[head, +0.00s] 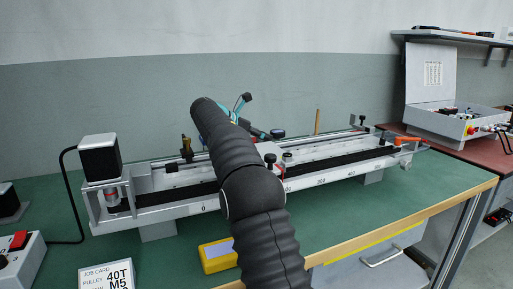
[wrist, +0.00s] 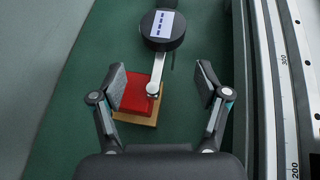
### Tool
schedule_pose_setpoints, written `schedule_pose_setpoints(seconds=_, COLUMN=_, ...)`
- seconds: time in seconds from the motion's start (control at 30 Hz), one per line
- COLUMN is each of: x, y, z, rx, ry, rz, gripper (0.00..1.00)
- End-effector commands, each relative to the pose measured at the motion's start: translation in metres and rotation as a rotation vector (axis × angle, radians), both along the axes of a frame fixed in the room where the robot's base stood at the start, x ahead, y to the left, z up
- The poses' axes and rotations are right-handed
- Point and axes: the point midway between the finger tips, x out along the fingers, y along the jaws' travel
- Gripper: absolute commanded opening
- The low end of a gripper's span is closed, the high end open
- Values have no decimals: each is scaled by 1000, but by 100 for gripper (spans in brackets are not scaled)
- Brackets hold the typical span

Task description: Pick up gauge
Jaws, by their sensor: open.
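The gauge (wrist: 162,30) shows in the wrist view as a round black head with a pale display. A light metal stem runs from it down to a round silver end over a red block (wrist: 133,96) with a wooden base. My gripper (wrist: 162,80) is open, with one finger on each side of the stem and red block in the picture. Nothing is between the pads that I can see being gripped; the height gap is hard to judge.
The gantry rail (head: 160,211) with its scale runs along the green bench (head: 340,233); it also lies close on the right in the wrist view (wrist: 273,100). A yellow device (head: 217,256) lies in front of it. A grey box (head: 440,122) stands at the right.

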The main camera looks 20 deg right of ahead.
Motion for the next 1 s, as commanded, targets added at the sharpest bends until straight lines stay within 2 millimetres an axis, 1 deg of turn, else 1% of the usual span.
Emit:
schedule_pose_setpoints(seconds=0.2, x=0, y=-26, z=-13, rx=0, ry=1, rz=-4, gripper=75)
schedule_pose_setpoints(seconds=0.3, x=4, y=-37, z=-20, rx=0, ry=0, rz=-2, gripper=75)
schedule_pose_setpoints(seconds=0.4, x=5, y=-41, z=-22, rx=0, ry=0, rz=-1, gripper=75)
schedule_pose_setpoints(seconds=0.57, x=5, y=-41, z=-22, rx=0, ry=0, rz=-1, gripper=75)
schedule_pose_setpoints(seconds=0.6, x=5, y=-41, z=-22, rx=0, ry=0, rz=-1, gripper=70)
schedule_pose_setpoints(seconds=0.67, x=5, y=-41, z=-22, rx=0, ry=0, rz=-1, gripper=55)
schedule_pose_setpoints(seconds=0.7, x=5, y=-41, z=-22, rx=0, ry=0, rz=-1, gripper=45)
schedule_pose_setpoints(seconds=0.77, x=5, y=-41, z=-22, rx=0, ry=0, rz=-1, gripper=30)
schedule_pose_setpoints(seconds=0.8, x=5, y=-41, z=-22, rx=0, ry=0, rz=-1, gripper=20)
schedule_pose_setpoints(seconds=0.87, x=5, y=-41, z=-22, rx=0, ry=0, rz=-1, gripper=5)
schedule_pose_setpoints(seconds=0.9, x=5, y=-41, z=-22, rx=0, ry=0, rz=-1, gripper=0)
schedule_pose_setpoints(seconds=1.0, x=5, y=-41, z=-22, rx=1, ry=1, rz=-1, gripper=0)
